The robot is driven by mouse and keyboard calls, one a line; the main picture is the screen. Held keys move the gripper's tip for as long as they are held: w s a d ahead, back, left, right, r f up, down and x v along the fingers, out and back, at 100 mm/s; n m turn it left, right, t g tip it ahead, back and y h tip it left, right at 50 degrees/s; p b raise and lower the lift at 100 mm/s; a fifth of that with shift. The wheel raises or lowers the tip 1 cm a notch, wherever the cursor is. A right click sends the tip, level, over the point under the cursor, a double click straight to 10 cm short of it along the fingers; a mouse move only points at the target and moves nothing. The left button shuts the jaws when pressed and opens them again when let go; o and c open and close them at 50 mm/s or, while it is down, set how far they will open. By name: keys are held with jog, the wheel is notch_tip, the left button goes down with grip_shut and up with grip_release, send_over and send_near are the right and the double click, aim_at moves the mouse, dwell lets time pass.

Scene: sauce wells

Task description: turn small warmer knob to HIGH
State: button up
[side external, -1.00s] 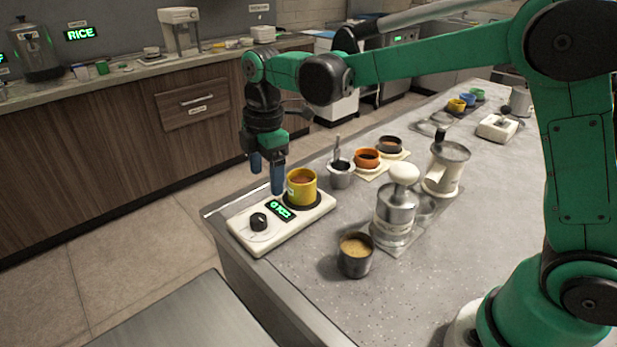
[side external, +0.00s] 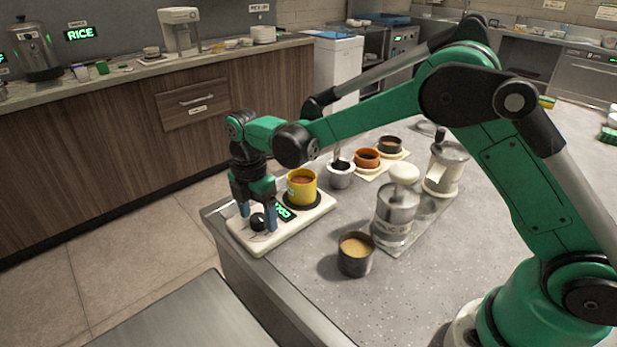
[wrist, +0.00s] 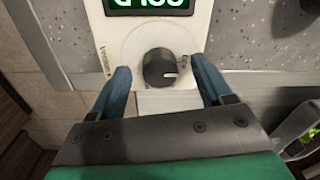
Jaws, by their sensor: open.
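The small warmer (side external: 310,214) is a cream slab at the near-left corner of the counter. Its black knob (side external: 258,221) sits at the slab's left end. In the wrist view the knob (wrist: 160,68) is round, with a pale mark on its right side. A green lit display (wrist: 150,4) lies above it, partly cut off. My gripper (side external: 257,222) is low over the warmer with its blue fingers pointing down. In the wrist view my gripper (wrist: 160,78) is open, one finger on each side of the knob, with gaps between. A yellow pot (side external: 302,188) stands on the warmer's round plate.
A small metal pot (side external: 340,174) and an orange bowl (side external: 367,159) stand behind. The counter's edge runs close to the warmer's left end.

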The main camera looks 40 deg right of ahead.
grip_shut()
jog(key=shift+m, duration=0.3)
jog(key=m, duration=0.5)
jog(key=shift+m, duration=0.3)
jog(key=m, duration=0.6)
jog(key=shift+y, duration=0.3)
jog(key=m, duration=0.5)
jog(key=shift+m, duration=0.3)
jog(key=m, duration=0.6)
jog(key=shift+s+t, duration=0.1)
jog(key=shift+t, duration=0.3)
